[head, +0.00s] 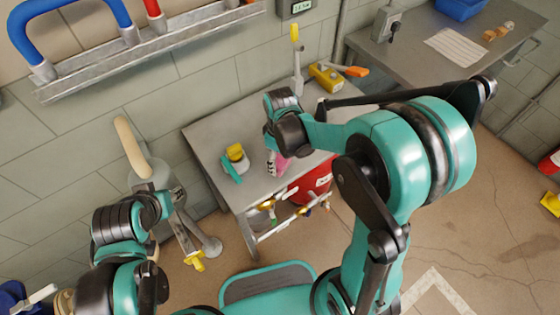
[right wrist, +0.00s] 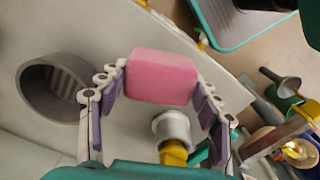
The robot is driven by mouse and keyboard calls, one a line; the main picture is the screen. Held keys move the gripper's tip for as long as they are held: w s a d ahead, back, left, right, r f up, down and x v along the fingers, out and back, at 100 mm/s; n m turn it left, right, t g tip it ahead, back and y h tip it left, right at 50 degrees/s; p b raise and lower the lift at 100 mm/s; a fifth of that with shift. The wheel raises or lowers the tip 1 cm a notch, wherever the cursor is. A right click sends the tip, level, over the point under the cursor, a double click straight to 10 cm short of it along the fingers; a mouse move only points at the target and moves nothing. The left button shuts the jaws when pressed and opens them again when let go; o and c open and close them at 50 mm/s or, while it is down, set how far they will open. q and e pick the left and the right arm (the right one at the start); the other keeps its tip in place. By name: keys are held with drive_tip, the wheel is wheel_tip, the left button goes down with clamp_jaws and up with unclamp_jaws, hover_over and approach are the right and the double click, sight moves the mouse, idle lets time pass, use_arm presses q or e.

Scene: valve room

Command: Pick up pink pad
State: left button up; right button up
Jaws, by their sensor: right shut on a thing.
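The pink pad (right wrist: 162,78) is a rounded block between the purple-padded fingers of my right gripper (right wrist: 160,95) in the right wrist view. The fingers are shut on its two sides. In the head view the pad (head: 280,164) is a small pink patch over the grey table (head: 222,133), beside the right gripper (head: 273,160), partly hidden by the arm. I cannot tell whether it touches the tabletop. My left arm shows at the lower left of the head view, but its gripper fingers do not show.
A yellow-and-teal fitting (head: 235,160) stands on the table left of the pad. A grey ring (right wrist: 58,88) lies near the gripper. A yellow tool (head: 326,77) and orange-handled item (head: 352,71) lie farther back. A red bucket (head: 313,186) is under the table.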

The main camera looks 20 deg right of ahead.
drive_tip(key=s+d+r+p, duration=0.4)
drive_tip(key=s+d+r, duration=0.3)
drive_tip(key=s+d, duration=0.1)
drive_tip(key=shift+s+r, duration=0.3)
